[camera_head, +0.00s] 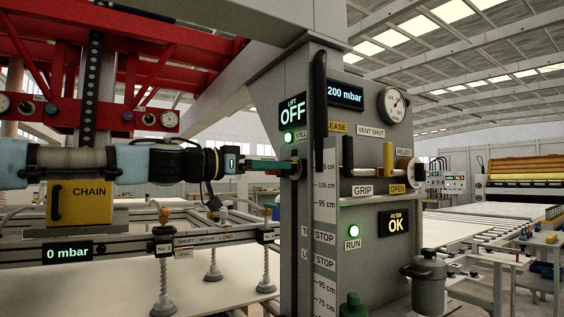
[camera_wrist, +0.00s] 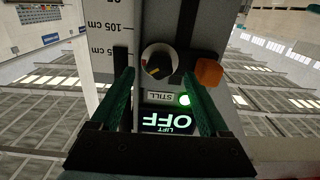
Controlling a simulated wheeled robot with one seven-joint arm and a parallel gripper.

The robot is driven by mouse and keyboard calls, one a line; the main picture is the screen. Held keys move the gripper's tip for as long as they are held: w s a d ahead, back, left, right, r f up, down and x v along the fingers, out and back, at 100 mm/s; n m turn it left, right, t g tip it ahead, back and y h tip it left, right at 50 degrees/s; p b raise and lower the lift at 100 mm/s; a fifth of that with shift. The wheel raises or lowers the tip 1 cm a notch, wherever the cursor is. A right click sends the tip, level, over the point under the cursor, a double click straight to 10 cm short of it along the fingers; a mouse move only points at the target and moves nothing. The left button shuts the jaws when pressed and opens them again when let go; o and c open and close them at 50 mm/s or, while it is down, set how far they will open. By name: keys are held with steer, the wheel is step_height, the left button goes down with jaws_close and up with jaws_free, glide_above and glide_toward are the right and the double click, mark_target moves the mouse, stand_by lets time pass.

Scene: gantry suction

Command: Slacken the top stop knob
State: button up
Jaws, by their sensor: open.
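A round dark knob (camera_wrist: 160,63) with a pale rim and an orange mark sits on the grey column in the wrist view, which I take to be the top stop knob. In the head view the knob (camera_head: 297,170) is at the column's left face, mostly hidden by my fingertips. My gripper (camera_wrist: 157,75) is open, its two green fingers pointing at the column, one tip on each side of the knob. In the head view my gripper (camera_head: 285,165) reaches in from the left. I cannot tell whether the fingers touch the knob.
An orange block (camera_wrist: 208,72) sits right of the knob in the wrist view. A LIFT OFF display (camera_head: 293,112) and lit green lamp (camera_head: 288,138) are above my fingers. A black upright handle (camera_head: 320,100) and centimetre scale (camera_head: 326,210) are on the column.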

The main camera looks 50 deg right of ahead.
steer(key=x, duration=0.3)
steer(key=shift+p, duration=0.35)
jaws_close()
stand_by(0.4)
